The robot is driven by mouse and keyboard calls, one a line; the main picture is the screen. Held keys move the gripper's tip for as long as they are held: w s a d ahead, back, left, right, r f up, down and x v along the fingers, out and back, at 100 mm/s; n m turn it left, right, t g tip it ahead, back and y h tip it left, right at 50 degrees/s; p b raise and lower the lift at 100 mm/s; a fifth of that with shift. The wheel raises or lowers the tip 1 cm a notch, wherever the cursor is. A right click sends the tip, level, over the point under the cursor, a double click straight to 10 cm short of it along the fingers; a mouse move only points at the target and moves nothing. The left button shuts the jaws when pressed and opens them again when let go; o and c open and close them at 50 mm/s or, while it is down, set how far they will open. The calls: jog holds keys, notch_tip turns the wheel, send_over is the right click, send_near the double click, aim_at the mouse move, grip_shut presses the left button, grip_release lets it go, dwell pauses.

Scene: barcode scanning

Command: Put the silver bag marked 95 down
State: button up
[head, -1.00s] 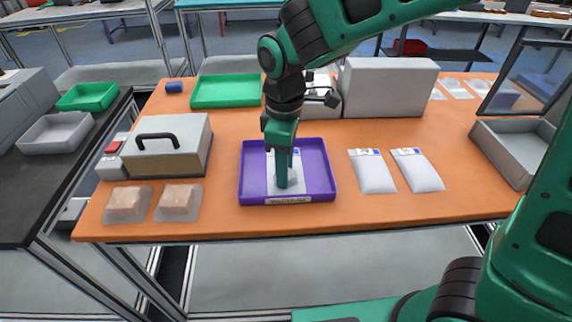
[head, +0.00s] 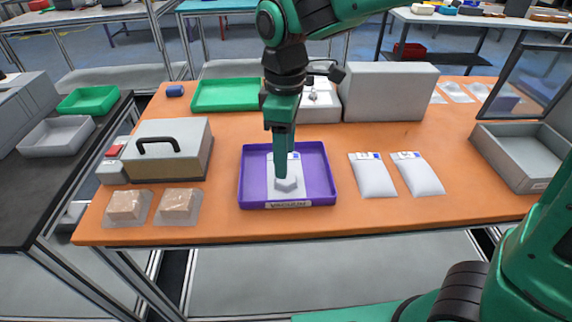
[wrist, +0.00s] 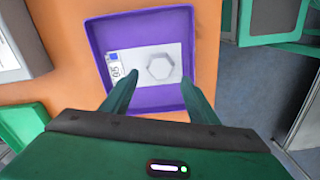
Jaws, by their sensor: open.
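The silver bag (head: 288,187) lies flat in the purple tray (head: 322,197), which has a front label reading VACUUM. In the wrist view the bag (wrist: 143,66) shows a hexagonal bulge and a white label that appears to read 95. The purple tray (wrist: 109,28) surrounds it there. My gripper (head: 282,174) points down over the tray, above the bag. In the wrist view my gripper (wrist: 158,88) has its two fingers apart with nothing held between them. The gripper's fingers hide part of the bag in the head view.
Two silver bags (head: 374,177) lie right of the tray. Two clear packs (head: 127,205) lie at the front left, near a box with a black handle (head: 165,150). A green tray (head: 225,94) and a grey machine (head: 390,90) stand behind. An open grey bin (head: 510,145) stands right.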

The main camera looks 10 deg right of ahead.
notch_tip(320, 180, up, 6)
jog(key=shift+r, duration=0.25)
jog(key=s+d+f+m, duration=0.15)
jog(key=d+m, duration=0.35)
jog(key=d, duration=0.6)
jog(key=s+d+f+m, duration=0.15)
jog(key=d+m, duration=0.35)
jog(key=d, duration=0.5)
jog(key=s+d+f+m, duration=0.3)
jog(key=s+d+m, duration=0.2)
jog(key=s+d, duration=0.2)
jog(key=s+d+f+m, duration=0.3)
jog(key=s+d+m, duration=0.3)
jog(key=s+d, duration=0.2)
jog(key=shift+f, duration=0.2)
